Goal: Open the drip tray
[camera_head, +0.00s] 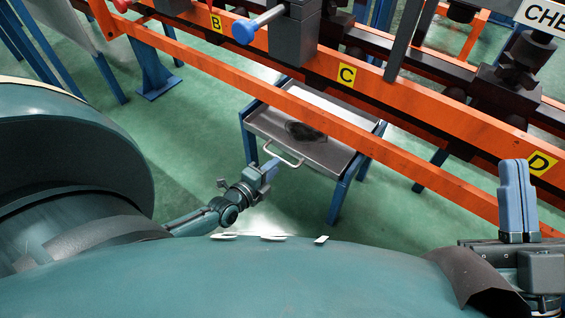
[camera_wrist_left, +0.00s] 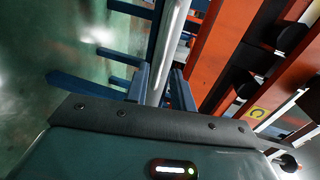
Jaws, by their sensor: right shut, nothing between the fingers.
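The drip tray (camera_head: 325,152) is a shallow grey metal tray with a dark patch inside, held in a blue-legged stand beneath the orange rail. Its pale loop handle (camera_head: 285,157) is on the near side. My left gripper (camera_head: 270,167) is just below the left part of the handle in the head view. In the left wrist view its fingers (camera_wrist_left: 160,86) look apart, and a silver bar (camera_wrist_left: 168,45) lies between or beyond them. I cannot tell whether they touch it. My right gripper (camera_head: 517,195) is shut and empty, pointing up at the far right, away from the tray.
A long orange rail (camera_head: 200,60) with yellow letter labels crosses above the tray. Dark spindle fixtures (camera_head: 292,35) and a blue-knobbed lever (camera_head: 245,31) are above it. Blue stand legs (camera_head: 340,198) flank the tray. Green floor (camera_head: 200,120) is clear left of the stand.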

